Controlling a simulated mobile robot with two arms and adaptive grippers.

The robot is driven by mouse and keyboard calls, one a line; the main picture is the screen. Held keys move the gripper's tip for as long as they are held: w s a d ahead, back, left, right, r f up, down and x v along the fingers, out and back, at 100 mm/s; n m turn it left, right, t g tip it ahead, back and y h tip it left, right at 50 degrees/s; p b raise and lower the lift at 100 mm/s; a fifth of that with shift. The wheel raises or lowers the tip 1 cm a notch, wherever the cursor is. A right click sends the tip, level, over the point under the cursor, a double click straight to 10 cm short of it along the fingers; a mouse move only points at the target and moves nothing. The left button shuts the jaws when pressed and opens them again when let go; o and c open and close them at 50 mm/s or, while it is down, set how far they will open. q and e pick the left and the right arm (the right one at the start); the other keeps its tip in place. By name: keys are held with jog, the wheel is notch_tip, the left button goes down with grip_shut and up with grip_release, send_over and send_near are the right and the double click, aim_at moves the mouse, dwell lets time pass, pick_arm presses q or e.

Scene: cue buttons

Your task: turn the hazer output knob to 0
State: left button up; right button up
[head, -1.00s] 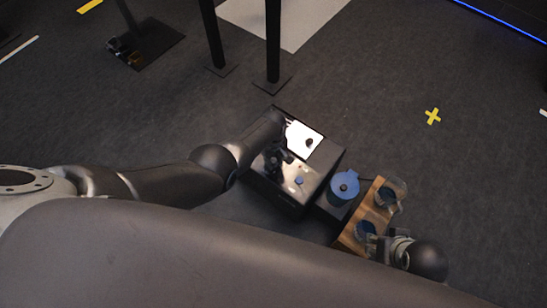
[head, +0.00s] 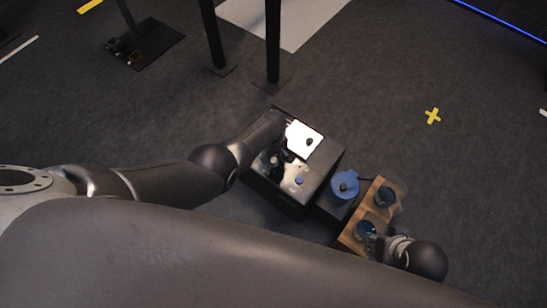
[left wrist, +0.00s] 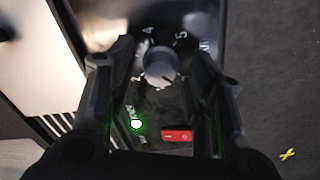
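The hazer is a dark box (head: 325,178) with a bright, shiny top, right of centre in the head view. In the left wrist view its grey round knob (left wrist: 159,64) sits on a dark panel with a white scale; a 4 and a 5 are readable. Which mark the knob points at is unclear. My left gripper (left wrist: 163,58) has its two fingers apart, one on each side of the knob. I see a gap on both sides, so it looks open. It also shows over the hazer in the head view (head: 273,168). My right gripper (head: 374,244) is by a wooden board; its fingers are unclear.
A green light (left wrist: 136,124) and a red switch (left wrist: 178,136) are on the panel near the knob. A blue round object (head: 345,184) and the wooden board (head: 352,238) with dark cups stand right of the hazer. Black posts (head: 273,40) stand behind; open floor lies right.

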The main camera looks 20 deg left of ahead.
aim_at(273, 160)
pick_arm(q)
jog(key=shift+r, duration=0.15)
notch_tip(273, 160, up, 12)
dwell(1.2)
dwell(0.4)
